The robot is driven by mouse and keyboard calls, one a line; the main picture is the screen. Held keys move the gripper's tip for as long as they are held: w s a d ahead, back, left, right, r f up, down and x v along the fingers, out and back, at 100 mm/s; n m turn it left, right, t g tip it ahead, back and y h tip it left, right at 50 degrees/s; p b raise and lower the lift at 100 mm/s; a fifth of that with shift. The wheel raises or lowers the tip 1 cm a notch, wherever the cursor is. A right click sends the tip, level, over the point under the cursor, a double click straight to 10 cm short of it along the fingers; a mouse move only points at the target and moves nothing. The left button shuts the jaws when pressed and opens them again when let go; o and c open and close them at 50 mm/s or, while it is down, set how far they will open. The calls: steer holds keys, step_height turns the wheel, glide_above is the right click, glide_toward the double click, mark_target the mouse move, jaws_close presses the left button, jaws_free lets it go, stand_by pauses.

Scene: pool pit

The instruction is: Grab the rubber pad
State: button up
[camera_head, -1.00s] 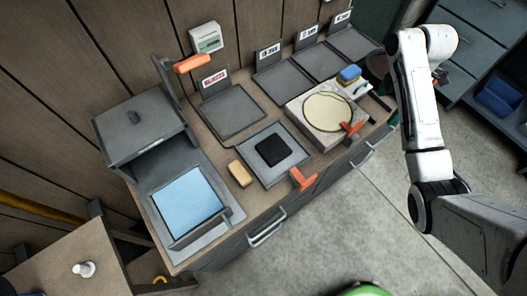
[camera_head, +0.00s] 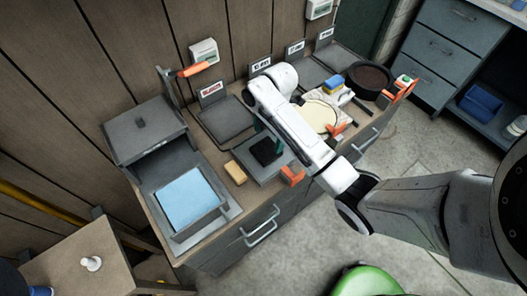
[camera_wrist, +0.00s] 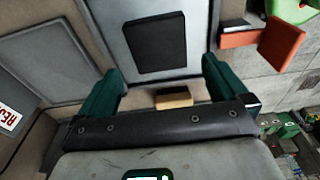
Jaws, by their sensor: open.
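The black square rubber pad (camera_head: 266,153) lies on a grey metal plate (camera_head: 261,172) on the bench. In the wrist view the pad (camera_wrist: 155,45) lies flat on the plate (camera_wrist: 192,22), ahead of the fingertips. My gripper (camera_wrist: 162,75) is open and empty, its dark green fingers spread wider than the pad. The pad shows in the gap between them and seems untouched. In the head view my arm reaches over the bench and its end hangs above the plate, partly hiding the plate and pad; the exact height is unclear.
A tan block (camera_head: 235,172) sits left of the plate. An orange clamp (camera_head: 292,176) grips the bench edge beside it. A grey box with a blue sheet (camera_head: 188,196) stands left. A round cream disc (camera_head: 318,116), blue-yellow sponge (camera_head: 333,87) and dark bowl (camera_head: 369,80) are right.

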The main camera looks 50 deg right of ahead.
mark_target(266, 150)
steer(key=shift+w+a+f+p, duration=0.1)
steer(key=shift+a+f+p, duration=0.1)
steer(key=shift+f, duration=1.45)
steer(key=shift+w+a+f+p, duration=0.1)
steer(key=shift+f+p, duration=0.1)
steer(key=shift+f, duration=1.45)
steer(key=shift+f, duration=0.25)
steer(key=c, duration=0.9)
steer(key=shift+r, duration=0.2)
